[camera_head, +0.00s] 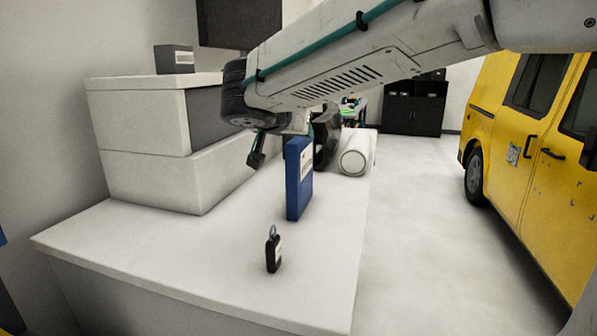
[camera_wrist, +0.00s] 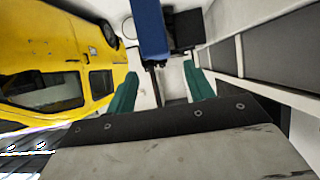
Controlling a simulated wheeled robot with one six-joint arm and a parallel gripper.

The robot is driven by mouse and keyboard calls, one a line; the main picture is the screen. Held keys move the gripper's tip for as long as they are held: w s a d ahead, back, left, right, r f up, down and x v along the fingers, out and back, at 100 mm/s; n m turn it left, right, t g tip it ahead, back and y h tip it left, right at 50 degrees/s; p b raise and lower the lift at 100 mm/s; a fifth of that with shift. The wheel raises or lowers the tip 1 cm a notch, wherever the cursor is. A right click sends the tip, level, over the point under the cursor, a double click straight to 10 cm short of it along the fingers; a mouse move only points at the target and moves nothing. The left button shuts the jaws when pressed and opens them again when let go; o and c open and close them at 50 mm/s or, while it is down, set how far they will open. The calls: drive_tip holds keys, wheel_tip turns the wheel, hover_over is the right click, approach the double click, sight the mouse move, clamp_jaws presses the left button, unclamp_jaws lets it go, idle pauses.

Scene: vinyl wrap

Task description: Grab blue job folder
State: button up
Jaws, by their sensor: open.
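The blue job folder (camera_head: 297,185) stands upright on the white counter (camera_head: 190,245), with a pale label on its front. My arm hangs over it, and my gripper (camera_head: 288,157) is at the level of the folder's upper part. One dark fingertip shows left of the folder; the other side is partly hidden. In the wrist view, my gripper (camera_wrist: 162,85) has its two green fingers spread wide apart and nothing shut between them. The blue folder (camera_wrist: 150,30) shows at the top of that view, between the lines of the fingers. I cannot tell whether they touch it.
A white roll (camera_head: 355,162) is behind to the right. White boxes (camera_head: 145,140) bound the left side, with a small dark box (camera_head: 175,60) on top. A yellow van (camera_head: 530,130) stands beyond the aisle.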

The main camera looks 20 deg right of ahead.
sight(299, 138)
drive_tip(key=x, duration=0.6)
drive_tip(key=shift+w+d+f, duration=0.1)
drive_tip(key=shift+w+f, duration=0.15)
drive_tip(key=shift+w, duration=0.05)
clamp_jaws()
